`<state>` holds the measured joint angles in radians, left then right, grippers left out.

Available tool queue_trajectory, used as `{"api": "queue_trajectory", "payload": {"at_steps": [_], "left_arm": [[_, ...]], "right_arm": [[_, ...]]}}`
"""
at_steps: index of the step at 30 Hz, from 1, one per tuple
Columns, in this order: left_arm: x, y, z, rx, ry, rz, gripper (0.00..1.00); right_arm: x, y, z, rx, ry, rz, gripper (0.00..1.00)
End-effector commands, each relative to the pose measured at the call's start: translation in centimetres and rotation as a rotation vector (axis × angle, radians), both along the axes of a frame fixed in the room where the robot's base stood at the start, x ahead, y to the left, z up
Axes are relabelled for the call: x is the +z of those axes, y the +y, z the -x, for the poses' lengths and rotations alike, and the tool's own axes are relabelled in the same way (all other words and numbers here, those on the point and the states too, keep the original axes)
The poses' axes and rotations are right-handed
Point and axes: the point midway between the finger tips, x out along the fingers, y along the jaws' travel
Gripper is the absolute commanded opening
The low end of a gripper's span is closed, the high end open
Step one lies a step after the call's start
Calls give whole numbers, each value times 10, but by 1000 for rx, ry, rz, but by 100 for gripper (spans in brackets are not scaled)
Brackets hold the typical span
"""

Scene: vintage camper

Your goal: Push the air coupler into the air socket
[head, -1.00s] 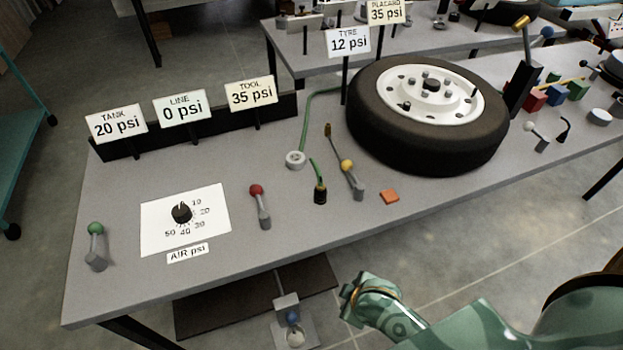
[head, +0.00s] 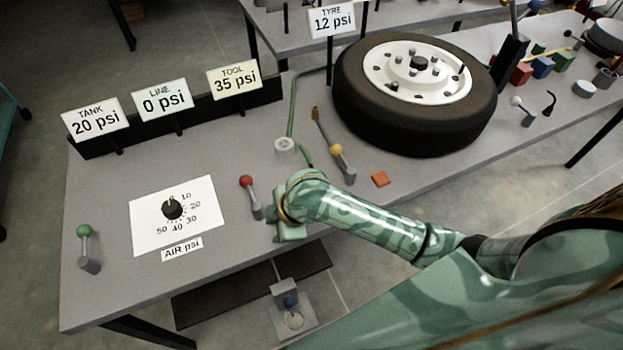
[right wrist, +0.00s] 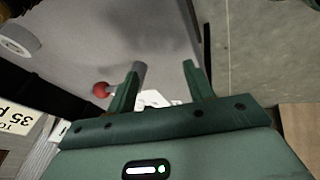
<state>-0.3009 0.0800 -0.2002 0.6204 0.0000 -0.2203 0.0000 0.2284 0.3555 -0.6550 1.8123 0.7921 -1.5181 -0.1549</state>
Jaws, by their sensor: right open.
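The air socket is most likely the pale grey ring (head: 284,145) standing on the bench left of the tyre. It also seems to show in the right wrist view (right wrist: 17,42) at the upper left. A short green hose piece (head: 306,156) shows beside the ring; the black coupler body below it is hidden behind my right wrist. My right gripper (head: 284,230) is at the bench's front edge, near the red-knobbed lever. In the right wrist view its two fingers (right wrist: 163,78) are apart with nothing held between them. My left gripper is not in view.
The red-knobbed lever (head: 247,183) stands close to my right gripper. The dial plate (head: 150,210) and green-knobbed lever (head: 84,232) are to the left.

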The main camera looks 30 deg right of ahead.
Motion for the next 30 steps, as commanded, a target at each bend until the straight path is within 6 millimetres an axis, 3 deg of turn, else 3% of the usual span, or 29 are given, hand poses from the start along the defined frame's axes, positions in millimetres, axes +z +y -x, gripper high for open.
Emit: {"api": "queue_trajectory", "payload": {"at_steps": [5,12,18,23,30], "left_arm": [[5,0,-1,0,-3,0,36],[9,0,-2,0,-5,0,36],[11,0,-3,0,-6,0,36],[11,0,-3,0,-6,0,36],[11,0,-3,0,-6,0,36]], "right_arm": [[33,-8,-36,226,62,105,52],[88,-70,-76,383,203,268,52],[128,-113,-92,400,283,320,52],[141,-125,-96,401,307,328,52],[141,-125,-95,401,310,327,52]]}}
